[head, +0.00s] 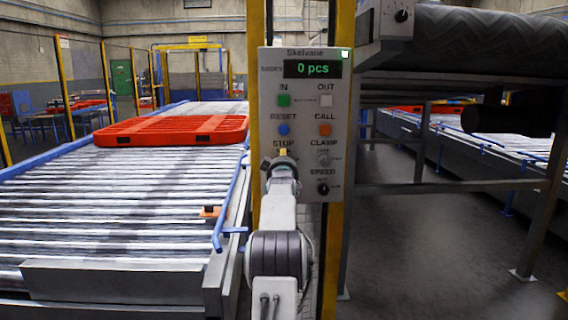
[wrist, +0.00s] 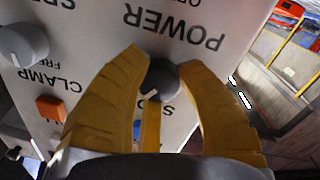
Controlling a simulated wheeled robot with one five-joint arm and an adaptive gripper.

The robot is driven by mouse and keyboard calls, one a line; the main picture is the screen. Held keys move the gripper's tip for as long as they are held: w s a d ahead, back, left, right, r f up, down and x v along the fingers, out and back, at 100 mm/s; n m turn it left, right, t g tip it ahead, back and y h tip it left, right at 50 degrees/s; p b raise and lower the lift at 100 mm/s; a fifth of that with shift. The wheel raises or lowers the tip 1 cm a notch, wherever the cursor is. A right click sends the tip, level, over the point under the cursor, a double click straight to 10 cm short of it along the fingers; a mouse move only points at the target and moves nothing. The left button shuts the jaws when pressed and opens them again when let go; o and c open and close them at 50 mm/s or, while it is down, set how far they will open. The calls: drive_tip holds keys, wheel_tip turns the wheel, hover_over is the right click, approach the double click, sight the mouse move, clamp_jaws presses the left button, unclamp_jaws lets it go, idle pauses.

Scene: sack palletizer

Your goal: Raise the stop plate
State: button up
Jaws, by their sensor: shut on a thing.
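The grey control panel (head: 308,75) stands ahead, its display reading "0 pcs". My gripper (head: 283,155) is at the panel just under the STOP label and hides the control there. In the wrist view, where the panel appears upside down, my gripper (wrist: 160,85) has its yellow fingers on both sides of a dark round knob (wrist: 162,76). It is shut on this STOP knob. A white mark on the knob points to the lower left in that view. A grey plate (head: 115,279) lies across the near end of the conveyor; I cannot tell whether it is the stop plate.
The CLAMP knob (head: 323,159) and SPEED knob (head: 323,189) sit close to the right of my gripper. The blue RESET button (head: 284,130) and orange CALL button (head: 324,130) are above. A red pallet (head: 172,130) lies on the roller conveyor (head: 90,215) at left.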

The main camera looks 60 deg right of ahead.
drive_tip(key=shift+w+r+m, duration=0.1)
drive_tip(key=shift+r+m, duration=0.15)
drive_tip(key=shift+m, duration=0.35)
drive_tip(key=shift+a, duration=0.1)
drive_tip(key=o, duration=0.9)
drive_tip(key=shift+w, duration=0.1)
drive_tip(key=o, duration=0.3)
drive_tip(key=shift+f, duration=0.15)
drive_tip(key=v, duration=1.2)
